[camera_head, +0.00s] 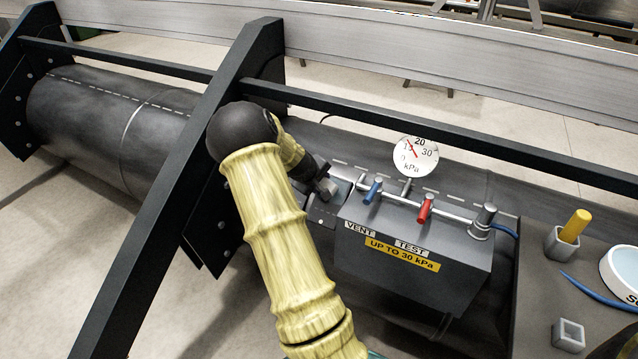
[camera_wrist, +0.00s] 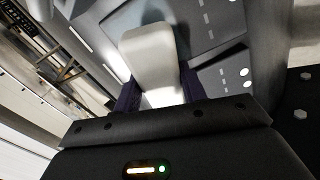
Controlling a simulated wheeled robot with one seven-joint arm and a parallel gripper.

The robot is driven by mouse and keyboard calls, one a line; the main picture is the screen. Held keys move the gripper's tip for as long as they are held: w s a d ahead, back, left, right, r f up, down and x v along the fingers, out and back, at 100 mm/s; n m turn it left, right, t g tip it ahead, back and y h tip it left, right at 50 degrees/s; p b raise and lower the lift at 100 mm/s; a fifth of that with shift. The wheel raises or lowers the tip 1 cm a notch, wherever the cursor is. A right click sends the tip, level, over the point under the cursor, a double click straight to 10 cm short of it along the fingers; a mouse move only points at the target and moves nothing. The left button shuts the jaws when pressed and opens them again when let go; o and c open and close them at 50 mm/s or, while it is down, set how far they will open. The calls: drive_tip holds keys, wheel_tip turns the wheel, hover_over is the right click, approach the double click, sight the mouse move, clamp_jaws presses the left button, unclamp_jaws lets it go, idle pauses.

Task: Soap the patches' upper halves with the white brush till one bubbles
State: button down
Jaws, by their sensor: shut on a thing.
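In the wrist view my gripper (camera_wrist: 160,93) is shut on the white brush (camera_wrist: 150,55), a pale rounded block between two dark fingers. Beyond it is the dark float (camera_wrist: 260,30) with a white dashed line. Darker flat rectangles that look like patches (camera_wrist: 223,76) lie on it beside the brush. I cannot tell whether the brush touches one. No bubbles can be made out. In the head view my gripper (camera_head: 324,186) is at the float's near side, left of the valve box, and my arm hides part of the float (camera_head: 120,105). The brush is not clear there.
The grey valve box (camera_head: 415,255) has a blue lever (camera_head: 372,190), a red lever (camera_head: 425,208) and a gauge (camera_head: 415,157) above. A white pot (camera_head: 622,275) and a yellow stick in a holder (camera_head: 575,226) stand right. Dark frame beams (camera_head: 180,190) cross near my arm.

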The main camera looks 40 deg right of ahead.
sight(329, 184)
drive_tip(key=shift+s+d+r, duration=0.1)
drive_tip(key=shift+s+d, duration=0.25)
drive_tip(key=shift+s, duration=0.45)
drive_tip(key=shift+s+d+r, duration=0.1)
drive_tip(key=shift+s+d, duration=0.25)
drive_tip(key=shift+s, duration=0.4)
drive_tip(key=shift+s+d+f, duration=0.1)
drive_tip(key=shift+s+d, duration=0.2)
drive_tip(key=shift+s, duration=0.45)
drive_tip(key=shift+s+d+f, duration=0.1)
drive_tip(key=shift+s+d, duration=0.25)
drive_tip(key=shift+s, duration=0.35)
drive_tip(key=shift+s+d+f, duration=0.1)
drive_tip(key=shift+s+d, duration=0.2)
drive_tip(key=shift+s, duration=0.45)
drive_tip(key=shift+r, duration=0.1)
drive_tip(key=shift+w, duration=0.1)
drive_tip(key=shift+w+a+r+p, duration=0.2)
drive_tip(key=shift+w+a, duration=0.1)
drive_tip(key=shift+w, duration=0.3)
drive_tip(key=shift+w+a+r+p, duration=0.1)
drive_tip(key=shift+w+a+p, duration=0.15)
drive_tip(key=shift+w, duration=0.3)
drive_tip(key=shift+w+a+f, duration=0.1)
drive_tip(key=shift+w+a, duration=0.35)
drive_tip(key=shift+w, duration=0.35)
